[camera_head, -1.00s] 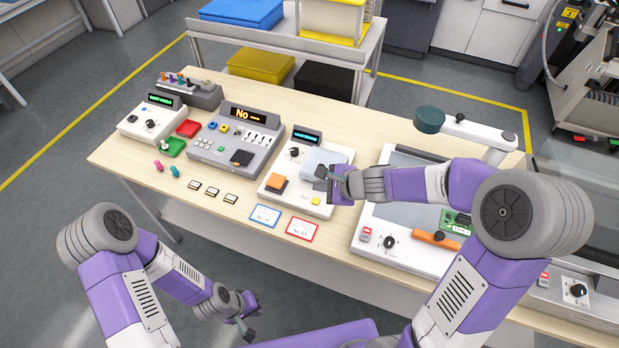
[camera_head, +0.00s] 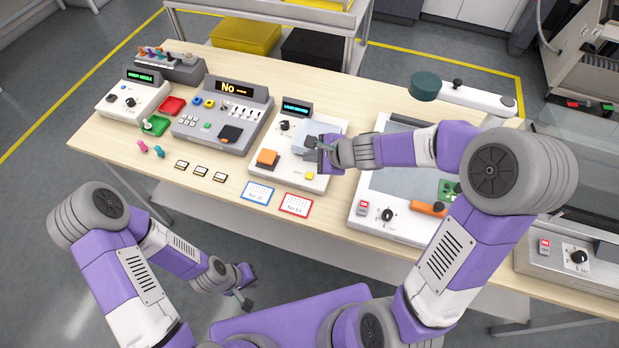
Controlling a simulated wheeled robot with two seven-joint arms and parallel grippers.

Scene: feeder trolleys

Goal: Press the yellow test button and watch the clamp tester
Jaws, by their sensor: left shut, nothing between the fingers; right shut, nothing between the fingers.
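The tester I take to be the clamp tester (camera_head: 269,178) is a white box in the middle of the table, with a lit display (camera_head: 295,107) too small to read. It bears a black knob (camera_head: 285,126), an orange block (camera_head: 267,158), a pale grey part (camera_head: 307,146) and the yellow button (camera_head: 309,176) near its front right corner. My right gripper (camera_head: 312,143) is shut and empty over the grey part, behind the yellow button and apart from it in the picture. Its height above the tester is unclear. My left gripper (camera_head: 243,300) is shut and empty, low in front of the table.
Left of the tester stands a grey console (camera_head: 207,138) whose display reads "No". A blue-edged card (camera_head: 257,192) and a red-edged card (camera_head: 296,205) lie in front of the tester. A larger white machine (camera_head: 358,228) stands to the right, beneath my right arm.

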